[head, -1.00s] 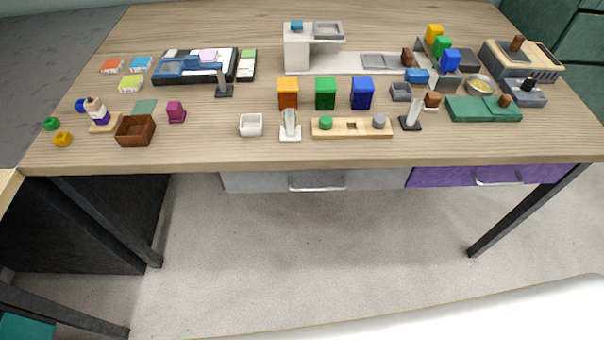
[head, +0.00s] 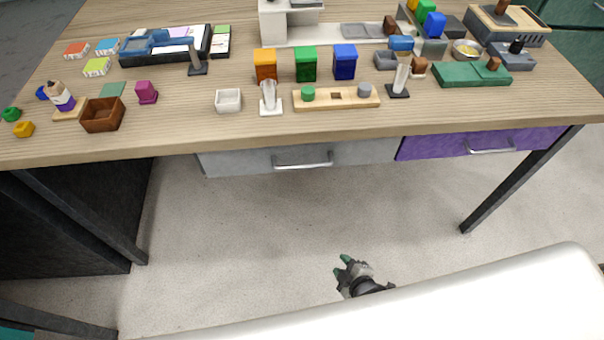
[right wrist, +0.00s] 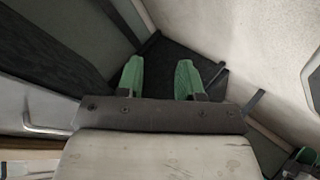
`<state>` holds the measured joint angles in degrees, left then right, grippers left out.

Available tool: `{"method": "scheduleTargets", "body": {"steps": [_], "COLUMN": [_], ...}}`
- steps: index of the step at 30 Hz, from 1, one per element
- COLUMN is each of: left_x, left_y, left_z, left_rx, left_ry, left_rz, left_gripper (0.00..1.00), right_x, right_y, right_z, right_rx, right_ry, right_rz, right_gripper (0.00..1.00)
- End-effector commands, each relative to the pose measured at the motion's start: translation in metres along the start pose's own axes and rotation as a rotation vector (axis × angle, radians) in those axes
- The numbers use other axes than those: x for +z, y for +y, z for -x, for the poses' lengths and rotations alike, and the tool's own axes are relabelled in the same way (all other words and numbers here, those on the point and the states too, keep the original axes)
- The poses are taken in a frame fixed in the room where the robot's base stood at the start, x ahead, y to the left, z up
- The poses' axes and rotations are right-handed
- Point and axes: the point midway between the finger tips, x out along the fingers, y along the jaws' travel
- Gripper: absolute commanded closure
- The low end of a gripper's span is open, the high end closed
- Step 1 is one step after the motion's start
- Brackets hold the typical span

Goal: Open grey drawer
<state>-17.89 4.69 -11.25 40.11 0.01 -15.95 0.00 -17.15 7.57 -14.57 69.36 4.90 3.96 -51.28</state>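The grey drawer (head: 245,161) is shut under the table's front edge in the head view, with a silver bar handle (head: 303,162) on its front. My right gripper (head: 343,264) has green fingertips and is in front of and below the drawer, well apart from the handle. In the right wrist view, its two green fingers (right wrist: 160,77) stand apart with nothing between them. A grey panel with a pale bar (right wrist: 42,116) shows at the left of that view; I cannot tell for sure that it is the grey drawer.
A purple drawer (head: 440,147) with its own handle is shut beside the grey one on the right. The wooden tabletop (head: 190,125) carries many small blocks, trays and stands. Dark table legs stand at both sides. The floor below the drawers is clear.

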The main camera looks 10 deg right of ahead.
Motion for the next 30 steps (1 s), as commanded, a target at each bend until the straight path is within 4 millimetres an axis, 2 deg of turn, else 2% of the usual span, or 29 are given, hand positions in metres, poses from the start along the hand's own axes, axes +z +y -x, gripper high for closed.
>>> {"method": "scheduleTargets", "body": {"steps": [1,2,3,6,10,14,17,30], "left_x": [-0.001,-0.002,-0.003,-0.007,-0.009,-0.011,-0.012,-0.02], "left_y": [0.0,0.0,0.0,0.001,0.001,0.001,0.001,0.001], "left_z": [-0.017,-0.021,-0.026,-0.037,-0.045,-0.047,-0.046,-0.045], "left_rx": [0.0,0.0,0.0,0.0,0.0,-0.001,-0.001,-0.001], "left_ry": [0.001,0.003,0.004,0.006,0.007,0.009,0.009,0.014], "left_rz": [0.0,0.001,0.001,0.001,0.002,0.002,0.002,0.003], "left_gripper": [0.36,0.36,0.36,0.36,0.36,0.36,0.36,0.36], "right_x": [-0.024,-0.04,-0.061,-0.107,-0.146,-0.165,-0.172,-0.21], "right_y": [0.024,0.041,0.061,0.106,0.143,0.161,0.167,0.206], "right_z": [-0.011,-0.011,-0.009,0.004,0.027,0.042,0.041,-0.013], "right_rx": [0.097,0.158,0.24,0.441,0.641,0.742,0.762,0.759], "right_ry": [0.086,0.13,0.179,0.263,0.306,0.312,0.311,0.311], "right_rz": [0.116,0.191,0.284,0.484,0.654,0.732,0.747,0.747], "right_gripper": [0.64,0.64,0.64,0.64,0.64,0.64,0.64,0.64]}}
